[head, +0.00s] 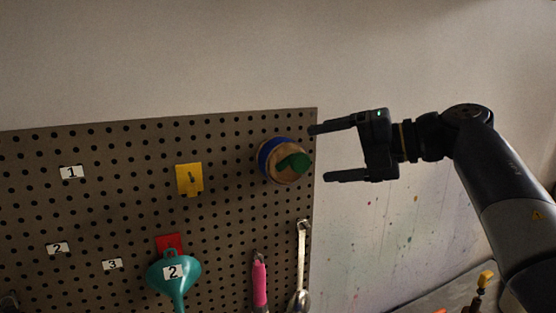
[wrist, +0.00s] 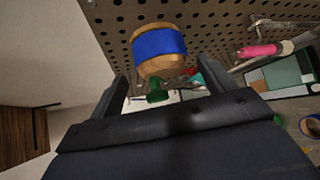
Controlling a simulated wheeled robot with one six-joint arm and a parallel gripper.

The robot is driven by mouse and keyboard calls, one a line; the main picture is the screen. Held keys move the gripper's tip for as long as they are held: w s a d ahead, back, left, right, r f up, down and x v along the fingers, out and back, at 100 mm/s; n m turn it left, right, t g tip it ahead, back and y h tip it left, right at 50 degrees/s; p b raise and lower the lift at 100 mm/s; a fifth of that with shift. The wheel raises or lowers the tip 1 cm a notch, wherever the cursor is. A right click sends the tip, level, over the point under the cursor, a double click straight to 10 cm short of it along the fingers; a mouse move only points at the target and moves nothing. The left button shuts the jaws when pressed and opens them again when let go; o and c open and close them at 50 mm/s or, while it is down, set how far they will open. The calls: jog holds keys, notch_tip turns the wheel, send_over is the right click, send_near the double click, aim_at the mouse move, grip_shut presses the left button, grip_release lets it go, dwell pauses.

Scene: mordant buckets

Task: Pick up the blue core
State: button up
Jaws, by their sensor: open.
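The blue core (head: 265,153) is a wooden spool with a blue band, mounted on the pegboard near its upper right edge. A green piece (head: 296,161) sticks out from its front. In the wrist view the blue band (wrist: 158,43) shows above and between my fingers, with the green piece (wrist: 157,92) pointing toward me. My gripper (head: 318,153) is open and empty, its fingers pointing left toward the core. In the head view the fingertips are just right of the core. No contact is visible.
Number labels are on the board. A bench (head: 440,290) with small items stands at lower right. The wall above is bare.

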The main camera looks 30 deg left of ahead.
jog(key=shift+o, duration=1.4)
jog(key=shift+s+a+f, duration=0.1)
jog(key=shift+a, duration=0.4)
jog(key=shift+o, duration=0.8)
jog(key=b+x, duration=0.1)
jog(key=x, duration=0.4)
jog(key=shift+c, duration=0.2)
jog(key=c, duration=1)
